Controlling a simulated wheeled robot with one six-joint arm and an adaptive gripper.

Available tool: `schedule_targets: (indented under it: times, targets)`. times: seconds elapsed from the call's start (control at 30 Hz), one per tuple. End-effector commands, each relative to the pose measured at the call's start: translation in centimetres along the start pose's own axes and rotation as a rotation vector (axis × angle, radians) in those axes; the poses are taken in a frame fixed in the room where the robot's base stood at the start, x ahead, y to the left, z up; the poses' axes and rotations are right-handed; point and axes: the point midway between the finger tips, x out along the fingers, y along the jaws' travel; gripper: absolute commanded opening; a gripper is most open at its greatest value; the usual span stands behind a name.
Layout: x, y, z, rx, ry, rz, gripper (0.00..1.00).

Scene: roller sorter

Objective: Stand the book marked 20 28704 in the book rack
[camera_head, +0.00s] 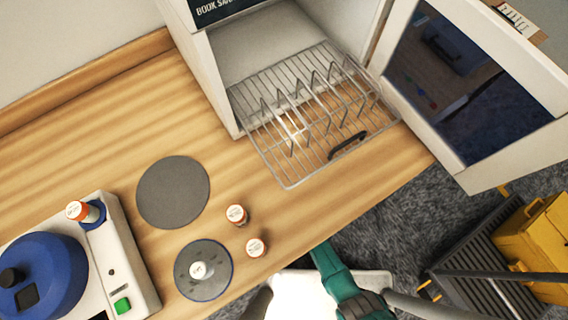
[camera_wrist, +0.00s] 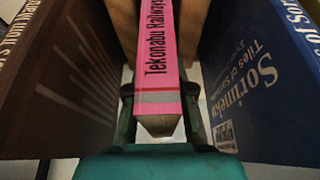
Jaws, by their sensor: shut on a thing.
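In the wrist view, my gripper (camera_wrist: 160,100) is shut on a pink book (camera_wrist: 165,50). Its spine reads "Tekonabu Railways" and has a grey band near the end. The number 20 28704 cannot be read in either view. A brown book (camera_wrist: 60,90) stands to its left and a blue book (camera_wrist: 255,85), reading "Sorineka", to its right. In the head view, a wire rack (camera_head: 290,178) with several upright dividers extends from an open white cabinet. Its slots look empty. My green arm shows at the bottom; the gripper and held book cannot be made out there.
The cabinet door (camera_head: 545,60) is swung open to the right. The wooden counter (camera_head: 90,110) holds a grey disc (camera_head: 173,192), a knobbed disc (camera_head: 215,285), small capped vials (camera_head: 237,216) and a blue-lidded machine (camera_head: 40,270). A yellow box (camera_head: 540,245) sits at lower right.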

Motion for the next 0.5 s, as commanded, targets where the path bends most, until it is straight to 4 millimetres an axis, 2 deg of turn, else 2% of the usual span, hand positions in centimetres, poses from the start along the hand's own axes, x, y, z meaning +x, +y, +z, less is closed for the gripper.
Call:
schedule_targets:
  times: [0.07, 0.1, 0.2, 0.5]
  targets:
    - [0.17, 0.01, 0.02, 0.0, 0.0, 0.0, 0.0]
    - [0.21, 0.0, 0.08, 0.0, 0.0, 0.0, 0.27]
    - [0.18, 0.0, 0.08, 0.0, 0.0, 0.0, 0.47]
    - [0.13, 0.0, 0.06, 0.0, 0.0, 0.0, 0.47]
